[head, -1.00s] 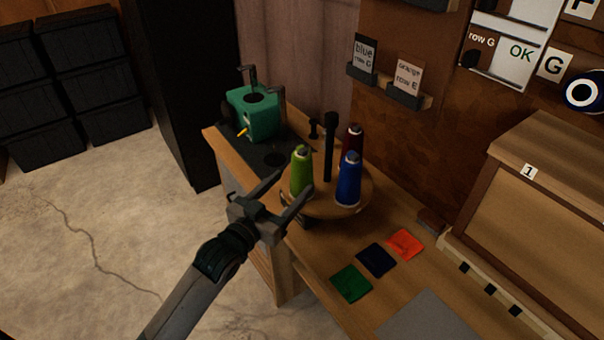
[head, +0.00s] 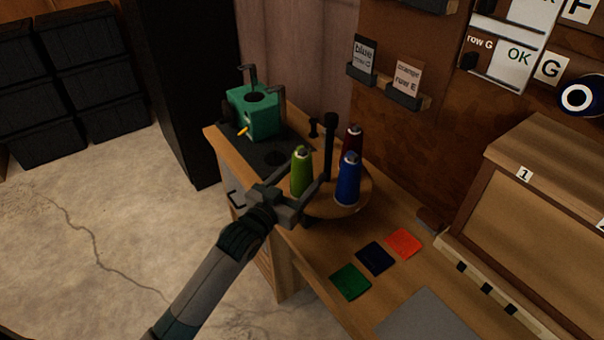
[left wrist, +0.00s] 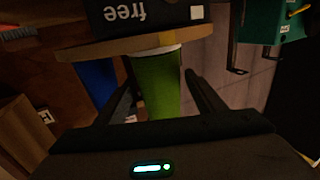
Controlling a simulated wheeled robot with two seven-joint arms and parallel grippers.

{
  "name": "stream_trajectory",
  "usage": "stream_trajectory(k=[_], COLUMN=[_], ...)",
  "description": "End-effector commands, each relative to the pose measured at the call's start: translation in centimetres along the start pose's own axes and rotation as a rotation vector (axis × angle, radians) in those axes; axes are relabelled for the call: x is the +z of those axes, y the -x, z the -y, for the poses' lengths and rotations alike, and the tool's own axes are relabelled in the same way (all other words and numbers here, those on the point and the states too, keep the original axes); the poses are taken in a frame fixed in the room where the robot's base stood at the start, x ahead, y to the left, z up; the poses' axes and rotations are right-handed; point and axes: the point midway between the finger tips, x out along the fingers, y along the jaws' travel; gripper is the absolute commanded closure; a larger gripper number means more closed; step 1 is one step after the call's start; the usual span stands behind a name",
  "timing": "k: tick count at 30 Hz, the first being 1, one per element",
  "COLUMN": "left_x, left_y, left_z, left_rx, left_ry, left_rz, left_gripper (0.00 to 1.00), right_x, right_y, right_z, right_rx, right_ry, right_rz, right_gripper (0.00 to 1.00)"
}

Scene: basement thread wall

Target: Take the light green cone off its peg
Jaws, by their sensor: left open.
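The light green cone (head: 301,172) stands upright on the round wooden stand (head: 338,212), near a dark central post (head: 329,150). Its peg is hidden inside it. My left gripper (head: 298,178) is open, with one finger on each side of the cone. In the left wrist view the cone (left wrist: 158,88) shows between the two spread fingers (left wrist: 160,92); whether they touch it I cannot tell. A blue cone (head: 348,180) and a dark red cone (head: 353,142) stand on the same stand. My right gripper is out of view.
A green machine (head: 254,114) stands on a dark mat behind the stand. Green (head: 350,282), dark blue (head: 375,258) and orange (head: 403,243) squares lie on the bench in front. A wooden box (head: 550,210) is at right.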

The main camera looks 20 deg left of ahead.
Motion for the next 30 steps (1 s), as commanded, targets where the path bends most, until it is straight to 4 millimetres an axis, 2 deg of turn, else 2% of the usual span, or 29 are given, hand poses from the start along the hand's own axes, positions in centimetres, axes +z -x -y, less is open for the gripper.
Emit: stream_trajectory(k=[12, 14, 18, 30], left_x=[0.04, 0.04, 0.04, -0.55], left_y=[0.03, 0.03, 0.04, 0.0], left_z=[0.0, 0.0, 0.0, 0.02], left_rx=[0.0, 0.0, 0.0, 0.0], left_ry=[0.001, 0.001, 0.001, 0.0], left_rz=[0.0, 0.0, 0.001, -0.002], left_gripper=[0.37, 0.49, 0.82, 0.82], right_x=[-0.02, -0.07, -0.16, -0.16], right_y=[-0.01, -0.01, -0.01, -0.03], right_z=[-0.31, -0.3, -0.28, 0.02], right_rx=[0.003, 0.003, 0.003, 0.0], right_ry=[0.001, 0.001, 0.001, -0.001], right_rz=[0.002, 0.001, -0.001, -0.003], right_gripper=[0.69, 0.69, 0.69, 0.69])
